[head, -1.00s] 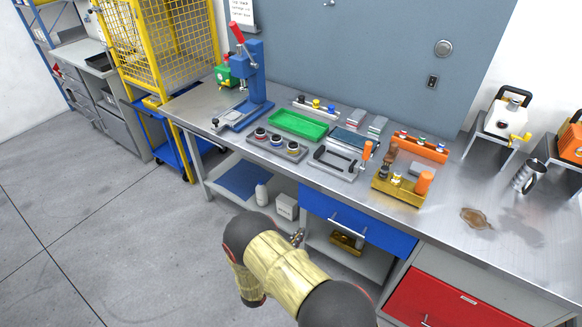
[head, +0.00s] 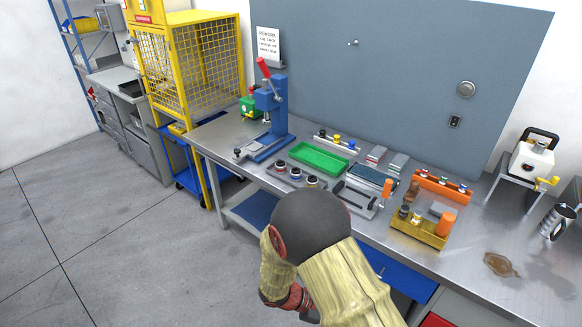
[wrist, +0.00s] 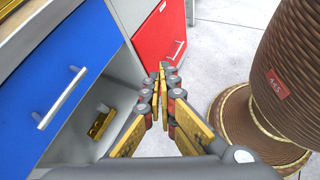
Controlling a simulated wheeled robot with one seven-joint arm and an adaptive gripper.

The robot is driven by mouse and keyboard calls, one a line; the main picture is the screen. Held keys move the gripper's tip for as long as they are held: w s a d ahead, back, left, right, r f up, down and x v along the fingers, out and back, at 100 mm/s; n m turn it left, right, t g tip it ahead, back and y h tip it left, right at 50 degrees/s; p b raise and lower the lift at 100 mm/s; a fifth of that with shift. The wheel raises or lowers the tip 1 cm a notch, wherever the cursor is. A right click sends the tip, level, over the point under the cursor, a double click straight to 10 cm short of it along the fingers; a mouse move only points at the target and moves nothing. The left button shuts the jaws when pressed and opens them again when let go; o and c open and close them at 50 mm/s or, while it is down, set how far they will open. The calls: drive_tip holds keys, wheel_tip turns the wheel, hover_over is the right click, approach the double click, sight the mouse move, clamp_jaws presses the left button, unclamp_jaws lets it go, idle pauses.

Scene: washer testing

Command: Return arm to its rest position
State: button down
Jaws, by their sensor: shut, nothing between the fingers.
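My gripper (wrist: 162,72) is shut and empty in the wrist view, its gold fingertips together. It hangs in front of the bench, beside the blue drawer (wrist: 62,68) and facing the red drawer (wrist: 160,38). In the head view my arm is folded in front of the bench, and its padded links hide the gripper's fingers and part of the bench front.
The steel bench (head: 455,262) carries a blue press (head: 270,115), a green tray (head: 320,158) and a yellow block of tools (head: 420,228). A brown spill (head: 500,264) lies at right. A brown ribbed column (wrist: 285,75) stands close right of the gripper. Floor at left is clear.

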drive_tip(key=s+a+r+m+t+y, duration=0.1)
drive_tip(key=s+r+m+y, duration=0.25)
drive_tip(key=r, duration=0.55)
drive_tip(key=s+a+r+m+t+y, duration=0.1)
drive_tip(key=s+r+m+y, duration=0.3)
drive_tip(key=r, duration=0.4)
drive_tip(key=s+a+r+m+t+y, duration=0.1)
drive_tip(key=s+r+m+y, duration=0.25)
drive_tip(key=r+m, duration=0.4)
drive_tip(key=d+r+t, duration=0.3)
drive_tip(key=d+r, duration=0.1)
drive_tip(key=r, duration=0.5)
drive_tip(key=shift+s+r, duration=0.15)
drive_tip(key=shift+s, duration=0.25)
